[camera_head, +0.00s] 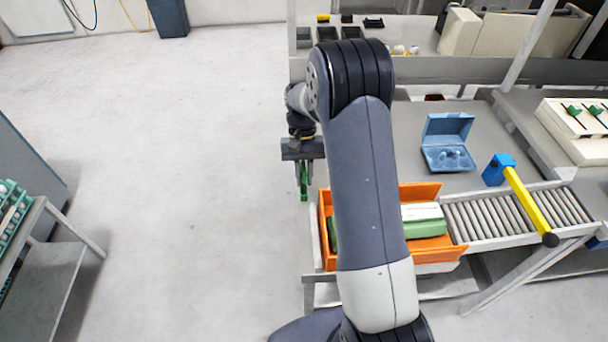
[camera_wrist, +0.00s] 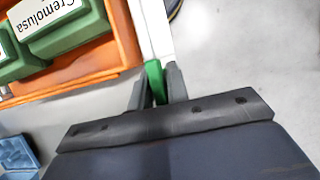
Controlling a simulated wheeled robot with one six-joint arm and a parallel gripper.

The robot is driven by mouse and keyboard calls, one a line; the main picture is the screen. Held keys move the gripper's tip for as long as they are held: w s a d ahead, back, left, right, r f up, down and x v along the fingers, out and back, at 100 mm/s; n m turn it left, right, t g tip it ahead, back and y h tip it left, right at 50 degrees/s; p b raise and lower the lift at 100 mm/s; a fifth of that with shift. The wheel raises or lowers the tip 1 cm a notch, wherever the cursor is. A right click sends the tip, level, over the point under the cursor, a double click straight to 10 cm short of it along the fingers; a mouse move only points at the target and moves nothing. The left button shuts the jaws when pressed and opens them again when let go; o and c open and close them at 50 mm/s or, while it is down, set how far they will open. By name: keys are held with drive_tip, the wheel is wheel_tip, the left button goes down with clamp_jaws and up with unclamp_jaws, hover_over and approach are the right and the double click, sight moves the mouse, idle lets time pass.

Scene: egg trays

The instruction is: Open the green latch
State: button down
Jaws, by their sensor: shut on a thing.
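My gripper (camera_head: 304,176) is at the left edge of the workbench, just beyond the orange crate's upper left corner. Its fingers point down and are shut on a green latch (camera_head: 303,190), a narrow upright piece. In the wrist view the green latch (camera_wrist: 154,80) sits between the two dark fingers, at the end of a white strip (camera_wrist: 150,25). Its lower part is hidden by my gripper. The orange crate (camera_head: 428,192) holds green egg cartons (camera_head: 427,229), one with a white label; my arm hides part of the crate.
A blue open carton (camera_head: 446,128) stands on the grey bench. A roller conveyor (camera_head: 485,218) with a yellow bar (camera_head: 527,203) lies right of the crate. A cream box with green handles (camera_head: 572,111) is far right.

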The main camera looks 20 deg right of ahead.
drive_tip(key=c, duration=1.4)
unclamp_jaws()
drive_tip(key=b+v, duration=0.1)
drive_tip(key=v, duration=1)
drive_tip(key=shift+s, duration=0.15)
drive_tip(key=p+x, duration=0.1)
drive_tip(key=x, duration=1)
